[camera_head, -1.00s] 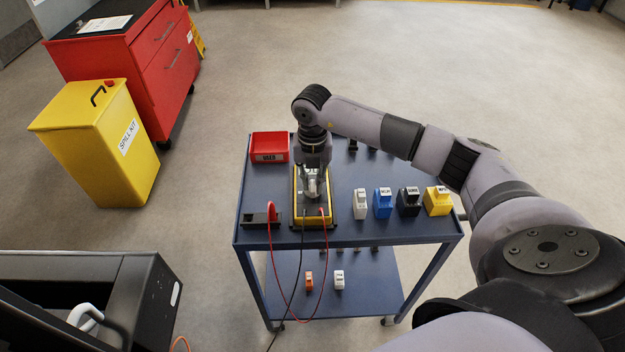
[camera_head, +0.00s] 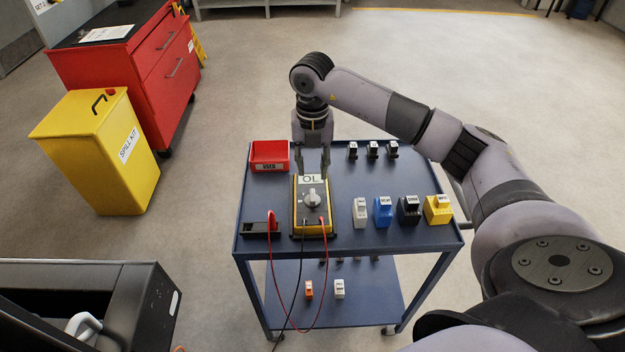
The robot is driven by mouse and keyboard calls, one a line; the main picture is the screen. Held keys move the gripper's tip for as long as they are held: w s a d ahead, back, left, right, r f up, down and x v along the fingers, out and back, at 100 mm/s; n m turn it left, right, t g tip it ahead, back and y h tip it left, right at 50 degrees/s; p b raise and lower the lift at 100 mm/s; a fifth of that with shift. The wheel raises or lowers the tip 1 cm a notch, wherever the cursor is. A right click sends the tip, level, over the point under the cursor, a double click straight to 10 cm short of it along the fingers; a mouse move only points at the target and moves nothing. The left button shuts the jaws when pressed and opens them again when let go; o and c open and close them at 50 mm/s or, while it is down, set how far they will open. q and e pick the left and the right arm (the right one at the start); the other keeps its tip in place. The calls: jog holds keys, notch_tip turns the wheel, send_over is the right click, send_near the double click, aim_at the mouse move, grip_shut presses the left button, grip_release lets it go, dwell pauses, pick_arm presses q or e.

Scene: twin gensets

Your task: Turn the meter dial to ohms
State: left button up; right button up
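The yellow and black meter (camera_head: 298,222) stands on the blue cart's top. Its display (camera_head: 312,180) reads "OL". The grey dial (camera_head: 312,199) on its face is in clear view, but the markings around it are too small to read. A red lead and a black lead run from its front. My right gripper (camera_head: 314,172) points down above the far end of the meter, apart from the dial. Its two fingers are spread with nothing between them. My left gripper is not in view.
The blue cart (camera_head: 380,178) also bears a red bin (camera_head: 269,154), a black holder (camera_head: 260,230) with a red probe, and white (camera_head: 360,212), blue (camera_head: 383,212), black (camera_head: 408,210) and yellow (camera_head: 438,210) blocks. A yellow spill kit bin (camera_head: 95,150) stands left.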

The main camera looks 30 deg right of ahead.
jog(key=shift+r, duration=1.7)
